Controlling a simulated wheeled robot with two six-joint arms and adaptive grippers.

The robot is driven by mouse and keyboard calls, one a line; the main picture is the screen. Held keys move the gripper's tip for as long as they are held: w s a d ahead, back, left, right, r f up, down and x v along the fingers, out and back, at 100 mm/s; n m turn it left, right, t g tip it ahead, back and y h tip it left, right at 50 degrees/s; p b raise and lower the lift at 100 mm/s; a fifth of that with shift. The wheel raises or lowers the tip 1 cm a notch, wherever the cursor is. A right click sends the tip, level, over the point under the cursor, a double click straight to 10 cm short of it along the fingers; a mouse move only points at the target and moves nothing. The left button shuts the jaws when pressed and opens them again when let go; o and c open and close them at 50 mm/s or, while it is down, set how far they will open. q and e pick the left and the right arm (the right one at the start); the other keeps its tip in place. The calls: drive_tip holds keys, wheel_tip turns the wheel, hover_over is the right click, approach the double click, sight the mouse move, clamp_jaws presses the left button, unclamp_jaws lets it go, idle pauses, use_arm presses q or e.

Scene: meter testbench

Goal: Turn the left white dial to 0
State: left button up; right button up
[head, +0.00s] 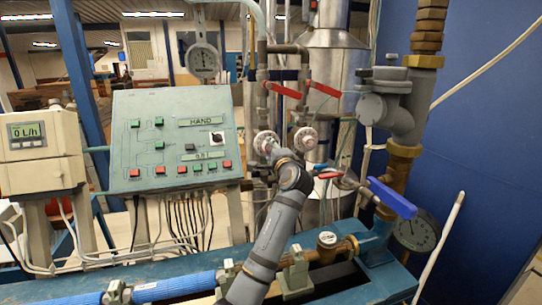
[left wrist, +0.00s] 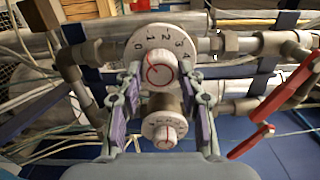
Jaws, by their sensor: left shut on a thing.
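The left white dial (head: 265,141) is on the pipework right of the green panel. My left gripper (head: 275,152) reaches up to it from below and partly covers it. In the left wrist view a large white dial (left wrist: 143,42) shows the numbers 0 to 4 around its upper rim and a red mark on its knob. The fingers of my left gripper (left wrist: 161,75) are closed on either side of this knob. The number that the red mark points to is hard to tell. A second white dial (head: 306,138) is to the right. My right gripper is not in view.
Red valve handles (head: 284,90) stick out above the dials. A blue handle (head: 392,198) is at the right. The green control panel (head: 170,110) stands close on the left. A smaller dial (left wrist: 152,126) shows lower between the fingers in the left wrist view.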

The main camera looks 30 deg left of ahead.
use_arm(q)
drive_tip(key=shift+f+n+b, duration=0.2)
drive_tip(key=shift+n+b, duration=0.5)
drive_tip(key=shift+n, duration=0.8)
drive_tip(key=o, duration=1.2)
drive_tip(key=shift+r, duration=0.15)
drive_tip(key=v, duration=0.7)
drive_tip(key=shift+s+d, duration=0.2)
drive_tip(key=shift+s, duration=0.05)
